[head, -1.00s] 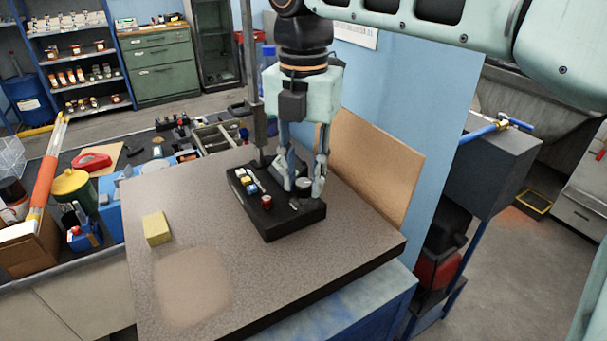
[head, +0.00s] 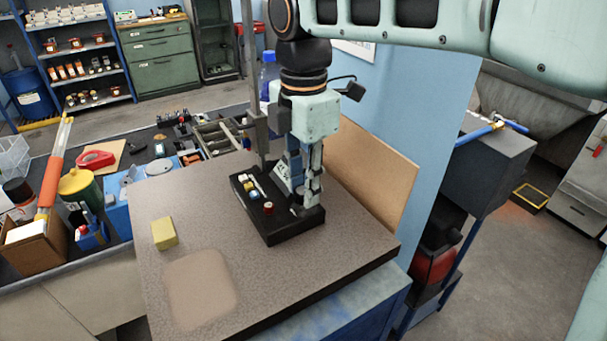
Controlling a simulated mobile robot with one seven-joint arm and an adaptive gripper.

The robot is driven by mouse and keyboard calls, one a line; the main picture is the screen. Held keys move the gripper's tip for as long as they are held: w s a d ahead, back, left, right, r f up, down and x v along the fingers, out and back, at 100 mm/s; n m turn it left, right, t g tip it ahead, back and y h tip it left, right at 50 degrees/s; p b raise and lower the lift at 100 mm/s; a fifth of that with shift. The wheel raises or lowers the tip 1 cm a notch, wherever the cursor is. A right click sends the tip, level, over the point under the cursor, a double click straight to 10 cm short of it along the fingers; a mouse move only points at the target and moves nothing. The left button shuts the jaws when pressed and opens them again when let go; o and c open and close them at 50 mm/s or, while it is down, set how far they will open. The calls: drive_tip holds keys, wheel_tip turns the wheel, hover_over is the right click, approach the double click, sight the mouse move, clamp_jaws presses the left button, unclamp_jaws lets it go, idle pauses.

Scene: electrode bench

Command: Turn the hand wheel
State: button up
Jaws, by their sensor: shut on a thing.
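A black control box (head: 285,232) stands on the speckled bench top. It carries a red knob (head: 268,208) and a row of small white, yellow and blue parts (head: 250,188). The hand wheel (head: 297,210), a small grey round piece, sits at the box's right end and is mostly hidden by the fingers. My gripper (head: 303,198) points straight down over that end, shut on the hand wheel. The exact contact of the fingers is too small to see.
A yellow block (head: 164,233) lies on the bench top (head: 260,280) to the left, near a pale patch. A metal post (head: 250,80) stands just behind the gripper. A brown board (head: 372,175) leans behind the box. The bench front is clear.

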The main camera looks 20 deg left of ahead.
drive_tip(key=m+p, duration=0.1)
drive_tip(key=m, duration=0.3)
drive_tip(key=shift+r+m+p, duration=0.15)
drive_tip(key=shift+m+p, duration=0.25)
drive_tip(key=m+p, duration=0.1)
drive_tip(key=m, duration=0.4)
drive_tip(key=m+p, duration=0.1)
drive_tip(key=m, duration=0.8)
drive_tip(key=shift+m, duration=0.3)
drive_tip(key=m, duration=0.5)
drive_tip(key=shift+p, duration=0.4)
drive_tip(key=m, duration=0.4)
drive_tip(key=shift+m, duration=0.4)
drive_tip(key=m, duration=0.9)
drive_tip(key=shift+m, duration=0.3)
